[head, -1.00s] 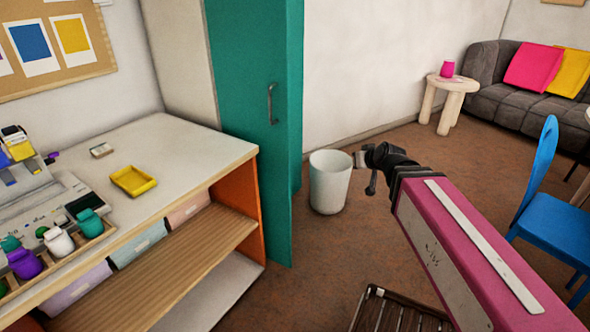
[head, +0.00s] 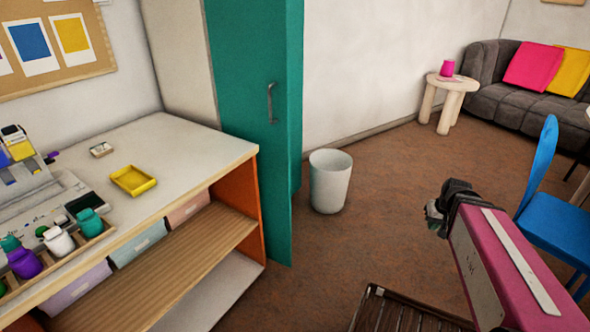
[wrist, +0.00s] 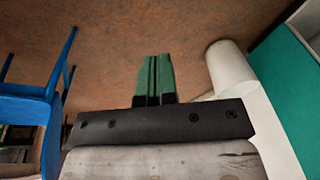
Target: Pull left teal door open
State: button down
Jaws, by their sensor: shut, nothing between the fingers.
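The left teal door (head: 238,130) is a tall upright panel behind the right end of the desk, with a grey vertical bar handle (head: 271,103) near its right edge. A narrow teal strip (head: 296,90) shows along its right side; I cannot tell whether the door is ajar. My gripper (head: 433,212) is well to the right of the handle and lower in the head view, apart from the door. In the wrist view its green fingers (wrist: 154,78) are together with nothing between them. A teal surface (wrist: 292,90) shows at the right of that view.
A white bin (head: 330,182) stands on the brown floor between door and gripper; it also shows in the wrist view (wrist: 232,68). The desk (head: 180,140) fills the left. A blue chair (head: 555,222) stands right of my arm. A slatted brown item (head: 405,312) lies low in front.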

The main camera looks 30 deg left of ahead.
jog(key=w+a+r+n+g+y, duration=0.1)
jog(key=w+a+r+n, duration=0.15)
jog(key=a, duration=0.55)
jog(key=w+a+r+n+g, duration=0.1)
jog(key=w+a+n+g, duration=0.2)
jog(key=a, duration=0.4)
jog(key=w+a+r+n+y, duration=0.15)
jog(key=w+a, duration=0.25)
jog(key=a, duration=0.4)
jog(key=s+a+r+n+g, duration=0.15)
jog(key=a+r+n, duration=0.35)
jog(key=a, duration=0.8)
jog(key=s+a+r+n+g, duration=0.15)
jog(key=a+r+n, duration=0.3)
jog(key=a, duration=0.85)
jog(key=s+a+f, duration=0.4)
jog(key=s+f, duration=0.3)
jog(key=s, duration=0.1)
jog(key=shift+f+y, duration=0.15)
jog(key=shift+y, duration=0.2)
jog(key=shift+m, duration=0.25)
